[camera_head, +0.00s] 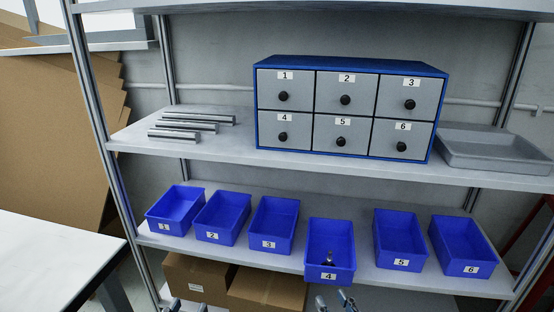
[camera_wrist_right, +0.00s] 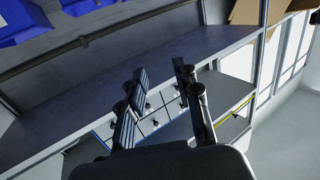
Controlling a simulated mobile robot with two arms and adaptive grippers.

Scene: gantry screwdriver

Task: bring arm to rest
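My right gripper (camera_head: 334,301) shows at the bottom edge of the head view, just below blue bin 4. In the right wrist view the gripper (camera_wrist_right: 160,75) has its two fingers apart with nothing between them. My left gripper (camera_head: 174,304) shows only as a small tip at the bottom edge, in front of the cardboard boxes; its opening is hidden. Blue bin 4 (camera_head: 330,276) sits further forward than its neighbours, past the shelf's front edge. A small dark object (camera_head: 328,259) lies in it, too small to identify.
Other numbered blue bins (camera_head: 274,222) stand along the lower shelf (camera_head: 230,250). Above are a six-drawer cabinet (camera_head: 350,107), metal rods (camera_head: 186,126) and a grey tray (camera_head: 490,148). Cardboard boxes (camera_head: 265,289) are below. A white table (camera_head: 50,258) stands at left.

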